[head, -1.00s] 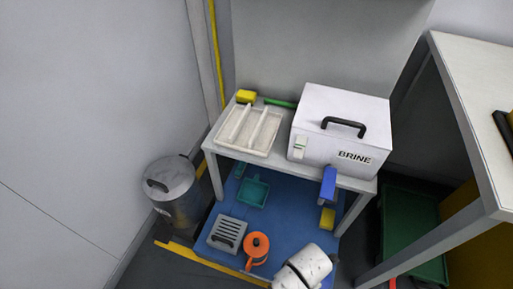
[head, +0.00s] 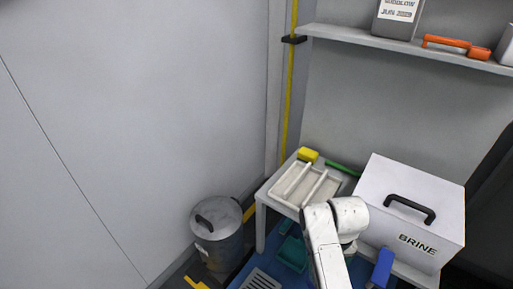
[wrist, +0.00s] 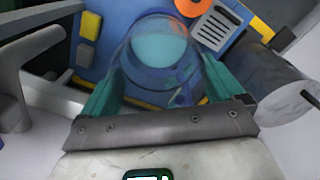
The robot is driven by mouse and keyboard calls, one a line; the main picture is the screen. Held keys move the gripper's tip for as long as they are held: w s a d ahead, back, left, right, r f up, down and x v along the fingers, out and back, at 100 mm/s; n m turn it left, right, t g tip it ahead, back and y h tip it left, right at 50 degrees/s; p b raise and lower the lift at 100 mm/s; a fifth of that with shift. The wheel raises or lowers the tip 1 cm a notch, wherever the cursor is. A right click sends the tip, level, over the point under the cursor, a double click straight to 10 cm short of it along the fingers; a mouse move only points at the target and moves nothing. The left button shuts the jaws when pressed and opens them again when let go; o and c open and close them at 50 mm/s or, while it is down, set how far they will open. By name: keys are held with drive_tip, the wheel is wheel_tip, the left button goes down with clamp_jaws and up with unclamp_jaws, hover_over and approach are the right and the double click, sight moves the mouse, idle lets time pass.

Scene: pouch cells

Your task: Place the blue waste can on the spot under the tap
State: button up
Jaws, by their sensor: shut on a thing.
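In the wrist view my gripper (wrist: 163,76) has its two teal fingers on either side of a see-through bluish can (wrist: 160,50), taken to be the blue waste can, and is shut on it. A blue floor area shows through and around it. In the head view my white arm (head: 325,245) reaches in at the bottom centre; the can and fingers are hidden there. The blue tap (head: 381,268) juts from the front of the white BRINE box (head: 415,205). The spot under the tap is not visible in the head view.
A white bench (head: 262,198) carries a tray (head: 290,190) and a yellow block (head: 308,154). A grey lidded bin (head: 217,238) stands left of it. A shelf (head: 345,35) runs above.

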drive_tip(key=s+r+p, duration=0.4)
drive_tip(key=r+p, duration=0.7)
drive_tip(key=p, duration=0.1)
drive_tip(key=s+r+p, duration=0.4)
drive_tip(key=r+p, duration=0.7)
drive_tip(key=p, duration=0.2)
drive_tip(key=shift+s+r, duration=0.15)
